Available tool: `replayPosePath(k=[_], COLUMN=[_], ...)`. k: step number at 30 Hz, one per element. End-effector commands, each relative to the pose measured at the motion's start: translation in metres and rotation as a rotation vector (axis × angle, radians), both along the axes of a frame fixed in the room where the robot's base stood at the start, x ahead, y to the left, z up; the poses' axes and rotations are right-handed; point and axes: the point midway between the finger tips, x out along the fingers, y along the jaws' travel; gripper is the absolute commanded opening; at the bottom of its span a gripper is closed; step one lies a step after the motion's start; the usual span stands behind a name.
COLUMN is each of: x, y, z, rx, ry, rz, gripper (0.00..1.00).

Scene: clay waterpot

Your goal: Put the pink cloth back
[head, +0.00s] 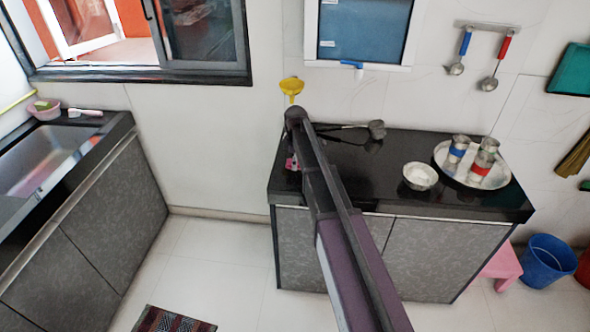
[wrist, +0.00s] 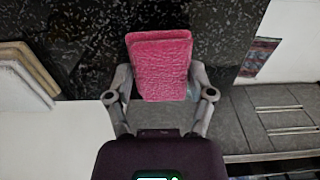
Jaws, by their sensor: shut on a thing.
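The pink cloth (wrist: 160,62) is a folded, textured block standing up between the two fingers of my gripper (wrist: 161,80) in the wrist view. The gripper is shut on it, one finger on each side. In the head view a small bit of pink cloth (head: 290,163) shows at the left end of the black counter (head: 390,150), beside my arm. My arm hides most of the gripper there. I cannot tell whether the cloth touches the counter.
On the counter are a dark ladle (head: 376,129), a white bowl (head: 420,176) and a steel tray (head: 441,150) with several cups. A yellow funnel (head: 291,86) is at the wall behind. A sink counter (head: 120,125) stands at left, with open floor between.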

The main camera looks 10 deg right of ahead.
Motion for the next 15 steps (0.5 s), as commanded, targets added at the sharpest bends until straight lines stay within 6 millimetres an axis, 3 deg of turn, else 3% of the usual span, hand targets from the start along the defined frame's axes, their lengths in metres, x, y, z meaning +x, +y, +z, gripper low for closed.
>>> replayPosePath(k=[6,15], x=[-0.001,-0.001], y=[0.000,0.001], z=[-0.023,-0.029], rx=[0.000,0.000], ry=[0.000,0.000], rz=[0.000,0.001], gripper=[0.25,0.25])
